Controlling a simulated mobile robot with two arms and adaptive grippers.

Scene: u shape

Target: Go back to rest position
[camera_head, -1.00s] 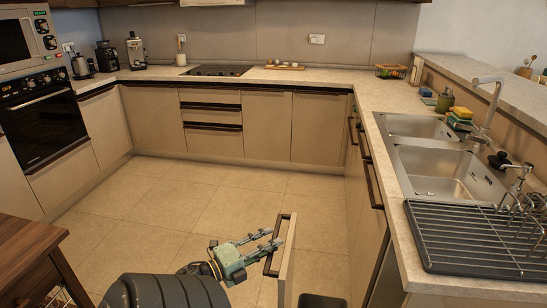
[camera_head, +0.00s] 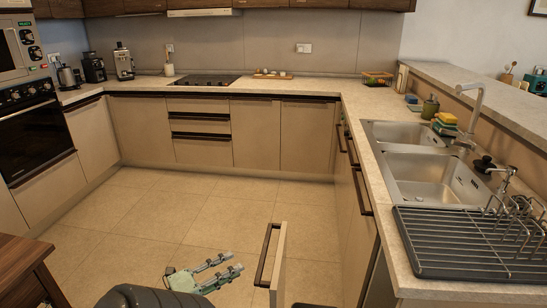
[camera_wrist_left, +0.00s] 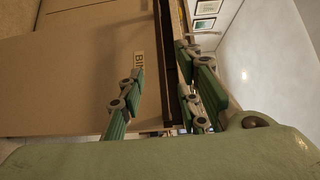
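My left gripper (camera_head: 222,272) is low at the bottom middle of the head view, left of an open cabinet front (camera_head: 279,266) with a dark handle (camera_head: 266,254). Its two green fingers are apart with nothing between them, and a gap separates them from the handle. My right gripper is in neither view.
The counter (camera_head: 378,190) with a double sink (camera_head: 440,180) and a dark drying rack (camera_head: 470,240) runs along the right. A dark wooden table (camera_head: 25,270) stands at lower left. The tiled floor (camera_head: 180,220) in the middle is clear.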

